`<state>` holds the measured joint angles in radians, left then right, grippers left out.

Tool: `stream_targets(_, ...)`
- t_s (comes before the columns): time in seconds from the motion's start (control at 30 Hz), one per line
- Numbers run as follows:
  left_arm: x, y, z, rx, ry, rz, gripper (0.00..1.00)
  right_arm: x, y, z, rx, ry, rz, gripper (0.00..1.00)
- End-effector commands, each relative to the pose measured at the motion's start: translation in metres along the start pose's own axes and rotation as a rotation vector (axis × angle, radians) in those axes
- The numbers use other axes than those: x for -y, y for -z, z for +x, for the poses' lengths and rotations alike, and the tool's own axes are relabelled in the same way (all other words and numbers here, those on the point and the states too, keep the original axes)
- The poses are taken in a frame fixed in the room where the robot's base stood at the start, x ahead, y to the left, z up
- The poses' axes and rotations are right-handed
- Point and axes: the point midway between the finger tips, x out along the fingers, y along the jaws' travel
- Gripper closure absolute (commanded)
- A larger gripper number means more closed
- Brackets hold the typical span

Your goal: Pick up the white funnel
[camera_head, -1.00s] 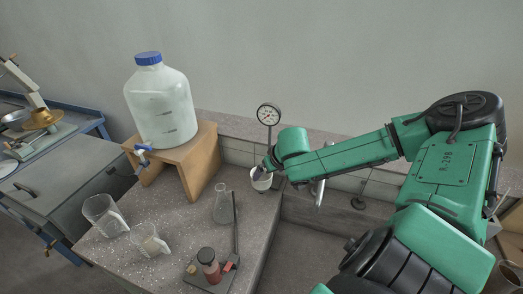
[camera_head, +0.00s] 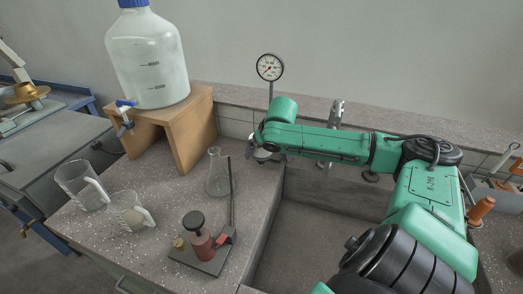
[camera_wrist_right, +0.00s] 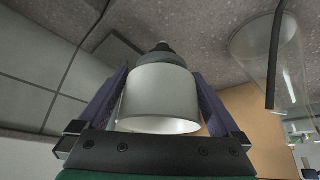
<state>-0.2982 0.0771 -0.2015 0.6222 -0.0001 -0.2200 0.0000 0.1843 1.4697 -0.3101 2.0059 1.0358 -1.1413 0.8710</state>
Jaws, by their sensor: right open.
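The white funnel (camera_wrist_right: 160,98) is a wide white cup with its open mouth towards my right wrist camera and a dark narrow part at its far end. In the head view only a pale bit of it (camera_head: 264,155) shows below my green wrist. My right gripper (camera_wrist_right: 160,88) is open, with one dark purple finger on each side of the funnel. I cannot tell whether the fingers touch it. In the head view the right gripper (camera_head: 251,148) is mostly hidden by its own wrist. My left gripper is not in view.
A round gauge (camera_head: 270,67) on a post rises behind my right wrist. A glass flask (camera_head: 218,174) and a stand with a red-brown bottle (camera_head: 201,246) are nearby. A wooden stand (camera_head: 197,125) carries a large jug (camera_head: 147,60). Two beakers stand front left. A sink basin (camera_head: 318,235) lies right.

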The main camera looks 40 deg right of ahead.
Motion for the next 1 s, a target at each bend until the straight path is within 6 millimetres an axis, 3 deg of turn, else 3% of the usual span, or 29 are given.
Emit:
stream_targets(0.03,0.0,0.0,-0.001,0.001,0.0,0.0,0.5,0.0,0.0,-0.001,0.0,0.0,0.0,0.0)
stream_targets(0.07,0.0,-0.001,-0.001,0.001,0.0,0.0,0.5,0.0,0.0,-0.001,0.0,0.0,0.0,0.08)
stream_targets(0.2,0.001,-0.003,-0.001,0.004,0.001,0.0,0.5,0.0,0.0,-0.001,0.0,0.0,0.0,0.61)
stream_targets(0.23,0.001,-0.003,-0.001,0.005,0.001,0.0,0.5,0.0,0.0,-0.001,-0.001,0.0,0.0,0.68)
stream_targets(0.47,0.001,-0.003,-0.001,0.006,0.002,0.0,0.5,0.0,0.001,-0.002,-0.001,0.0,0.001,0.68)
stream_targets(0.67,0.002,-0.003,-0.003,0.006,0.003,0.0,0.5,0.0,0.012,-0.019,-0.005,0.0,0.002,0.68)
stream_targets(0.83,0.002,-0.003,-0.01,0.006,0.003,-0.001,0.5,0.001,0.035,-0.059,-0.009,0.004,0.003,0.68)
stream_targets(1.0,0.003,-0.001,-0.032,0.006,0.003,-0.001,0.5,0.002,0.07,-0.12,-0.01,0.009,0.004,0.68)
